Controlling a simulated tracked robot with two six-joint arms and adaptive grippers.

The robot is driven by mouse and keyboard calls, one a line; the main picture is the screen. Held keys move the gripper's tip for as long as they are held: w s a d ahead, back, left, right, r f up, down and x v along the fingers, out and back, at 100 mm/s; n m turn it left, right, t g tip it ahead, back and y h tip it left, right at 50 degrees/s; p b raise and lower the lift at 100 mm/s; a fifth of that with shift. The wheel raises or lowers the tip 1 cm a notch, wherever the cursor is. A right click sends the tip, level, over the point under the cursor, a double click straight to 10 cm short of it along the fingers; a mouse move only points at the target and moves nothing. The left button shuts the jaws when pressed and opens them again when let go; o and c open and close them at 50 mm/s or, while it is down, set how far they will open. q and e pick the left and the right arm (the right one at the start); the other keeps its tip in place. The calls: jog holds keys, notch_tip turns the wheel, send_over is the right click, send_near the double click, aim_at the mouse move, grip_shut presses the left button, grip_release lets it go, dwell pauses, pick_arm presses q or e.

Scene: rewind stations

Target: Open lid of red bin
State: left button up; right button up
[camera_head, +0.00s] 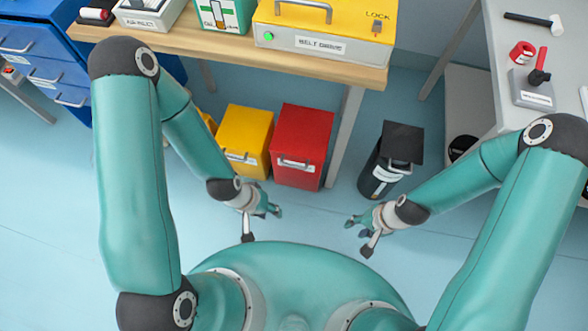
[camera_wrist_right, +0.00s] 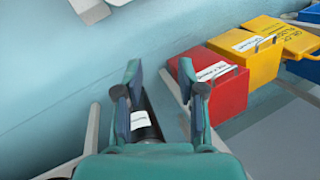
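The red bin (camera_head: 302,147) stands on the floor under the wooden workbench, with its lid down and a handle and label on its front. It also shows in the right wrist view (camera_wrist_right: 226,95), to the right of my gripper. My left gripper (camera_head: 262,218) is in front of the yellow and red bins, apart from them; its finger gap is too small to judge. My right gripper (camera_head: 360,227) is in front of and to the right of the red bin, touching nothing. In the right wrist view my right gripper (camera_wrist_right: 163,85) is open and empty.
A yellow bin (camera_head: 244,140) stands directly left of the red bin. A black bin (camera_head: 388,165) stands to the right, past a table leg (camera_head: 346,135). The wooden workbench (camera_head: 220,45) overhangs the bins. Blue drawers (camera_head: 45,55) are at the left. The floor in front is clear.

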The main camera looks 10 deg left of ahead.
jog(key=w+a+f+m+g+y+b, duration=0.1)
jog(key=w+f+m+b, duration=0.1)
jog(key=f+b, duration=0.45)
jog(key=w+a+f+m+g+y+b, duration=0.1)
jog(key=w+f+m+b, duration=0.25)
jog(key=f, duration=0.55)
jog(key=m+t+y+b, duration=0.3)
jog(key=m+y+b, duration=0.65)
jog(key=b, duration=1.25)
send_near(294, 166)
jog(key=a+f+n+b, duration=0.1)
jog(key=a, duration=0.2)
jog(key=a+f+y+b, duration=0.1)
jog(key=a, duration=0.2)
jog(key=a+f+n+y+b, duration=0.1)
jog(key=a, duration=0.3)
jog(key=shift+w+n+y, duration=0.25)
jog(key=shift+n, duration=0.05)
jog(key=shift+d+f, duration=0.1)
grip_shut()
